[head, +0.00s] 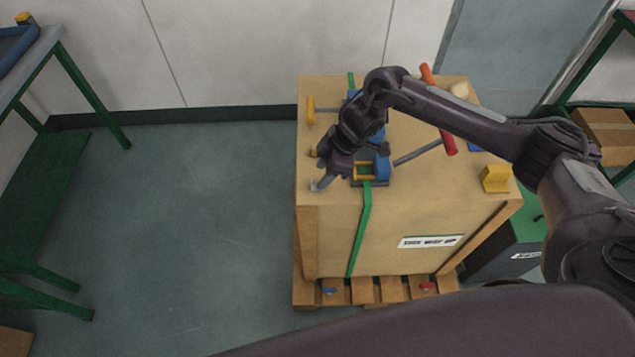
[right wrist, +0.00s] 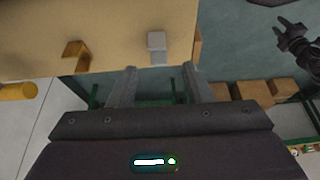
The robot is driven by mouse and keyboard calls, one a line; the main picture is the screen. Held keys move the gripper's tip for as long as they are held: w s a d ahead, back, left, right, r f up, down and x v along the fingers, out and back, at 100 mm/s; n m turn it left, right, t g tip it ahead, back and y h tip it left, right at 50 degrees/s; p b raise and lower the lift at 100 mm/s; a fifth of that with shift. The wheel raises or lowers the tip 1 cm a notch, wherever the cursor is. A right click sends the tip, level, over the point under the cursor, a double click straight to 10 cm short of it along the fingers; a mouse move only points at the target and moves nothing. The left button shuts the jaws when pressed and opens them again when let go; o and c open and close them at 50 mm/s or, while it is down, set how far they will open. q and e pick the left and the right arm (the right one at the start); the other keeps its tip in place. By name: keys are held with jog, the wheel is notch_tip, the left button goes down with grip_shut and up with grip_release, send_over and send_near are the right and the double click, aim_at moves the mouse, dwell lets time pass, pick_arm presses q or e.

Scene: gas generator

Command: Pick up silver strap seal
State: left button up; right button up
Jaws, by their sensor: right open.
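The silver strap seal (right wrist: 157,42) is a small light-grey block on the wooden crate's top, near an edge, in the right wrist view. My right gripper (right wrist: 160,84) is open, with nothing between its fingers, and the seal lies just beyond the fingertips, roughly centred between them. In the head view my right gripper (head: 322,181) is over the crate's left front area; the seal is hard to tell from the fingers there. A dark gripper, seemingly my left one (right wrist: 298,38), shows at the right wrist view's upper right; its jaws are unclear.
The wooden crate (head: 420,215) stands on a pallet. A brass-coloured seal (right wrist: 75,50) sits beside the silver one. A blue-and-yellow tool (head: 372,168) lies by the green strap (head: 361,225). A red-handled tool (head: 447,143) and yellow block (head: 496,178) are further right.

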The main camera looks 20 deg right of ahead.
aim_at(316, 182)
jog(key=shift+x, duration=1.95)
jog(key=shift+w, duration=0.1)
grip_shut()
jog(key=shift+d+r, duration=0.1)
